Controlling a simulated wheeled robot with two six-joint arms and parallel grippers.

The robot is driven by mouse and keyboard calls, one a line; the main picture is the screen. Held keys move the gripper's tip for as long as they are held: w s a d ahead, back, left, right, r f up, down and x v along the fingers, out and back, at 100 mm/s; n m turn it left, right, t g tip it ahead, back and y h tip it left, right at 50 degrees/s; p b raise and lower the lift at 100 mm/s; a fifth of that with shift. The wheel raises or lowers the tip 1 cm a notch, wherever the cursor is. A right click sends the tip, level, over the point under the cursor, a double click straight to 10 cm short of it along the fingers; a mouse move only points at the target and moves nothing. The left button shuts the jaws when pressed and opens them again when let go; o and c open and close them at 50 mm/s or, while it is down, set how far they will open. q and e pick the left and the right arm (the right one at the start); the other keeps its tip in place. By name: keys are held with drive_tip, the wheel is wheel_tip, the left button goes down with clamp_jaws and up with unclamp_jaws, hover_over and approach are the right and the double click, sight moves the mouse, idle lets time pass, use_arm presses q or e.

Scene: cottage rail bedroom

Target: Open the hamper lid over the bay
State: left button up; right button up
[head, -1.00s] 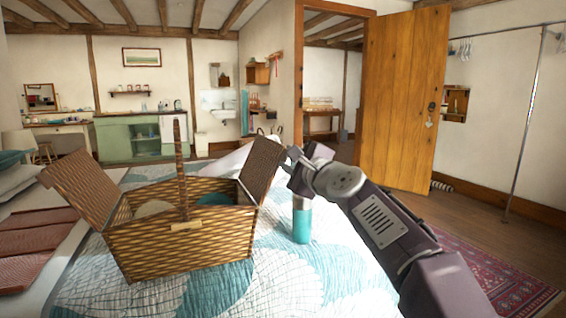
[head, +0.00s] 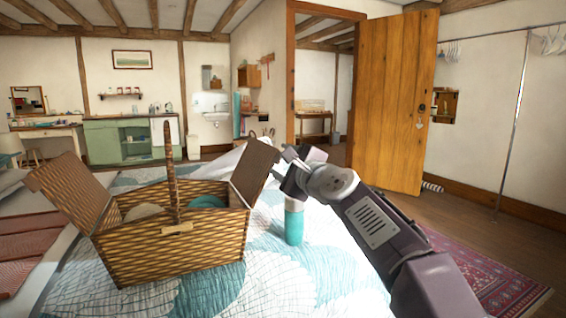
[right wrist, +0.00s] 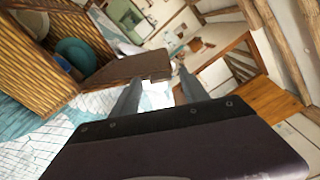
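The wicker hamper (head: 170,252) stands on the bed with its handle (head: 170,180) upright. Its left lid (head: 72,190) is raised and leans outward to the left. Its right lid (head: 254,172) is also raised, tilted outward to the right, and the bay below it is uncovered. A teal round thing (head: 207,202) and a pale one (head: 147,211) lie inside. My right gripper (head: 283,157) is at the right lid's outer upper corner. In the right wrist view its fingers (right wrist: 158,88) are apart, with the lid's end (right wrist: 135,68) just beyond them; contact is unclear. My left gripper is out of view.
A teal and white bottle (head: 294,222) stands on the quilt (head: 255,285) right of the hamper, below my right wrist. Red folded cloth (head: 28,232) lies at the left. An open wooden door (head: 392,100) and a patterned rug (head: 490,275) are at the right.

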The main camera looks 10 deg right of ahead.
drive_tip(key=shift+s+d, duration=0.1)
drive_tip(key=shift+s, duration=0.2)
drive_tip(key=b+v, duration=0.1)
drive_tip(key=v, duration=0.7)
drive_tip(key=shift+s+b, duration=0.2)
drive_tip(key=shift+b, duration=0.1)
